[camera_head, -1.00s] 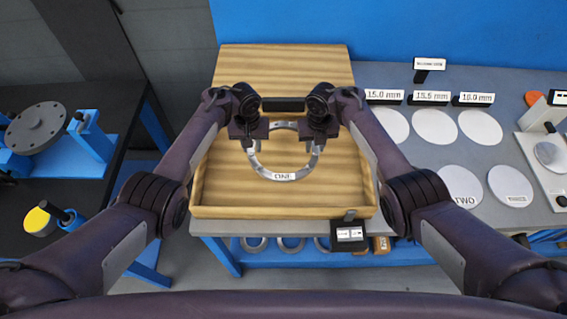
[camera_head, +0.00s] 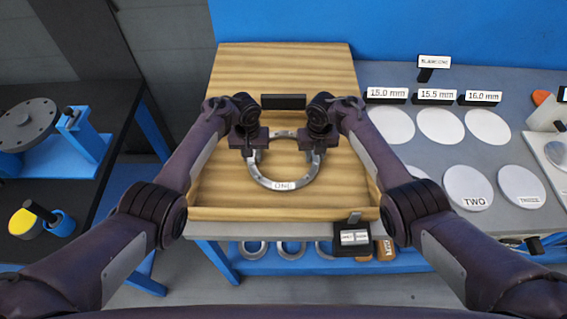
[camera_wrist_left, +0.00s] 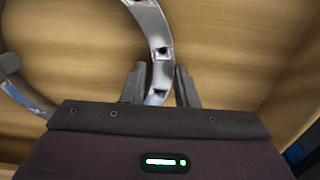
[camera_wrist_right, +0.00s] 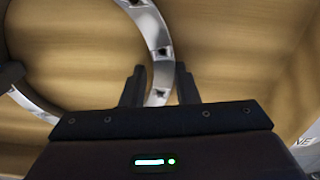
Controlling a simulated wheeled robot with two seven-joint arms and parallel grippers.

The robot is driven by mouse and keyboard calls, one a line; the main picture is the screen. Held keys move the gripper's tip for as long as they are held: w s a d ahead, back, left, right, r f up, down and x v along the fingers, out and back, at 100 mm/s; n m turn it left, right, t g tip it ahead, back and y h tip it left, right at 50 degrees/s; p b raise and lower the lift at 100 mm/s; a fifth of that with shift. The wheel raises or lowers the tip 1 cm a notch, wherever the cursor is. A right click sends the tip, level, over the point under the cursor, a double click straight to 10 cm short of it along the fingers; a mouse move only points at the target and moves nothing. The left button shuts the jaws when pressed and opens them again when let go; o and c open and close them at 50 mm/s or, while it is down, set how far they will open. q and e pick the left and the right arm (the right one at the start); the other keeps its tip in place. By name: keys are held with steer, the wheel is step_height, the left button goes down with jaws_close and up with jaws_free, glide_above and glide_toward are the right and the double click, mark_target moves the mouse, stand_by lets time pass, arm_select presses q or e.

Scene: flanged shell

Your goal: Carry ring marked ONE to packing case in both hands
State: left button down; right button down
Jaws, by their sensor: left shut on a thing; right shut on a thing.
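The ring marked ONE (camera_head: 284,185) is a grey metal ring with holes around its band and a white label on its front side. It is inside the outline of the open wooden packing case (camera_head: 290,213). My left gripper (camera_head: 256,155) is shut on the ring's left side, and my right gripper (camera_head: 312,155) is shut on its right side. The wrist views show the ring's band between the left fingers (camera_wrist_left: 160,85) and between the right fingers (camera_wrist_right: 160,85). The ring looks roughly level. I cannot tell whether it touches the case floor.
The case's raised lid (camera_head: 284,70) stands behind. Discs marked TWO (camera_head: 473,190) and THREE (camera_head: 521,187) lie on the grey table at right, with millimetre signs (camera_head: 434,96) behind. A small black label box (camera_head: 352,239) is at the case's front edge. More rings (camera_head: 291,248) sit below.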

arm_select(q)
steer(key=c, duration=1.1)
jaws_free()
steer(key=shift+c, duration=0.2)
arm_select(e)
steer(key=c, duration=1.1)
jaws_free()
steer(key=shift+s, duration=0.1)
arm_select(q)
steer(key=shift+r, duration=0.3)
arm_select(e)
steer(key=shift+r, duration=0.45)
arm_select(q)
step_height(320, 180, up, 12)
steer(key=shift+f, duration=0.25)
arm_select(e)
step_height(320, 180, up, 11)
arm_select(q)
steer(key=shift+s, duration=0.1)
